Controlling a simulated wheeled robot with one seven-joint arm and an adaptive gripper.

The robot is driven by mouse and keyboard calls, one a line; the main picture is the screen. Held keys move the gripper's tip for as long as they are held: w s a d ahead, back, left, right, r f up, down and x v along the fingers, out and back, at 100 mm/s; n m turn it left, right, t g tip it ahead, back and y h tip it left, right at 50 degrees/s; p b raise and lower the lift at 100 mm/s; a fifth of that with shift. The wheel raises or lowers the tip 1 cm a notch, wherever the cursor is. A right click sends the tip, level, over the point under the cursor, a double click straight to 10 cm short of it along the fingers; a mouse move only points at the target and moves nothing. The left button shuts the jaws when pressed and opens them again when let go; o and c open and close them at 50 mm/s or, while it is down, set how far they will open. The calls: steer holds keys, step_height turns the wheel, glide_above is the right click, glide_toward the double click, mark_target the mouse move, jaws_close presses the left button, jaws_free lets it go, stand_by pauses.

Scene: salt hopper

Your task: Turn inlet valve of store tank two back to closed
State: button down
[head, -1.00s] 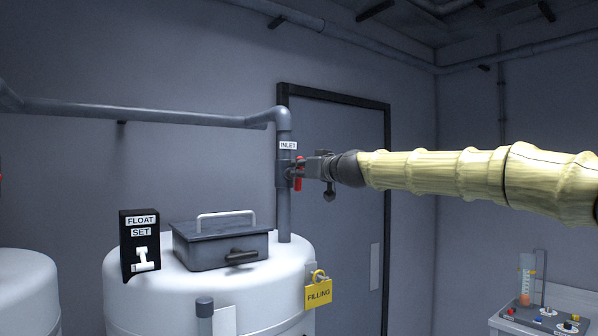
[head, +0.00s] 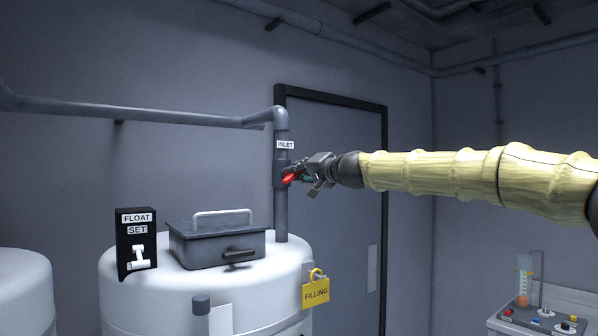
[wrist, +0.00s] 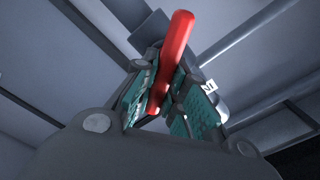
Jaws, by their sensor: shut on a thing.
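The inlet valve's red lever (head: 291,179) is on the grey vertical pipe (head: 281,215) that rises from the white tank, just below the INLET label (head: 286,145). In the head view the lever is tilted, its end pointing down and left. My gripper (head: 303,172) reaches in from the right and is shut on the lever. In the wrist view the red lever (wrist: 174,55) stands between the teal finger pads, its free end sticking out past them. The fingers hide part of the valve body.
The white tank (head: 180,300) carries a FLOAT SET switch box (head: 133,266), a dark lidded hatch (head: 215,245) with handles and a yellow FILLING tag (head: 315,292). A door (head: 345,190) stands behind. A bench with glassware (head: 540,310) is at lower right.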

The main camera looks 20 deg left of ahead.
steer(key=m, duration=0.5)
steer(key=shift+w+d+f+m, duration=0.1)
steer(key=shift+f+m, duration=0.3)
stand_by(0.4)
steer(key=c, duration=1.4)
jaws_free()
steer(key=shift+c, duration=0.2)
steer(key=v, duration=1.2)
steer(key=shift+d, duration=0.1)
